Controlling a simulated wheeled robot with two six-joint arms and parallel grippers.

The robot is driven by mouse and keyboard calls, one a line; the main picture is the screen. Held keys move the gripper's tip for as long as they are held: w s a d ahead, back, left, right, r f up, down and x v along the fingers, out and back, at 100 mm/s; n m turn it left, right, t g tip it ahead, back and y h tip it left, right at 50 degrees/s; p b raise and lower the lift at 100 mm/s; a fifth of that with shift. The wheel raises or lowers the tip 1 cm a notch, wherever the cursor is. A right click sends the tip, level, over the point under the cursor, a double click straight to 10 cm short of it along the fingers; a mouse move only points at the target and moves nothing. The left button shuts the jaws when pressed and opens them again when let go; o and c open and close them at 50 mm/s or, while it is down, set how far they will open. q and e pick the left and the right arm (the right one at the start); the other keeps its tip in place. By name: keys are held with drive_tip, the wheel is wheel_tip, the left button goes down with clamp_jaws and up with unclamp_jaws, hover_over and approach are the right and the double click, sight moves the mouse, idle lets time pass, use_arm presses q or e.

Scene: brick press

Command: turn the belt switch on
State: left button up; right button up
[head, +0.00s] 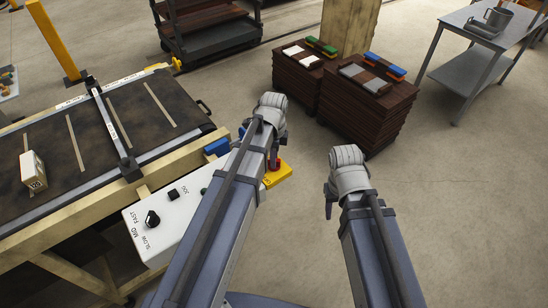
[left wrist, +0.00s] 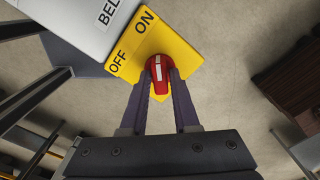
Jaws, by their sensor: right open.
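The belt switch is a red knob (left wrist: 158,74) with a white mark, set on a yellow plate (left wrist: 127,56) lettered OFF and ON. The mark points up the picture, closer to the ON lettering than to OFF. My left gripper (left wrist: 162,92) has one finger on each side of the knob and appears closed on it. In the head view the yellow plate (head: 279,175) shows beside my left arm, with a bit of red knob (head: 275,164); my left fingers are mostly hidden there. My right gripper (head: 330,196) is open and empty, over bare floor.
The white control box (head: 165,215) with a speed dial (head: 152,219) adjoins the yellow plate. A dark conveyor belt (head: 90,140) carries a pale brick (head: 33,171). Brown stacks (head: 368,110) stand behind, with a grey table (head: 470,70) beyond. The floor at right is clear.

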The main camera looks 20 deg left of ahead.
use_arm(q)
drive_tip(key=o, duration=0.3)
drive_tip(key=shift+r, duration=0.1)
wheel_tip(320, 180, up, 8)
drive_tip(key=p, duration=0.8)
drive_tip(key=shift+f, duration=0.2)
drive_tip(key=shift+s+d+f, duration=0.15)
drive_tip(key=s+d+f+n+b, duration=0.3)
drive_tip(key=s+n, duration=0.1)
drive_tip(key=s+d+f+n+b, duration=0.3)
drive_tip(key=s+f+n+b, duration=0.1)
drive_tip(key=s, duration=0.1)
drive_tip(key=s+d+f+n+y+b, duration=0.1)
drive_tip(key=s+d+f+n+b, duration=0.2)
drive_tip(key=s+d+n+b, duration=0.1)
drive_tip(key=shift+s+f+n, duration=0.25)
drive_tip(key=shift+s+n, duration=0.25)
drive_tip(key=shift+s, duration=0.1)
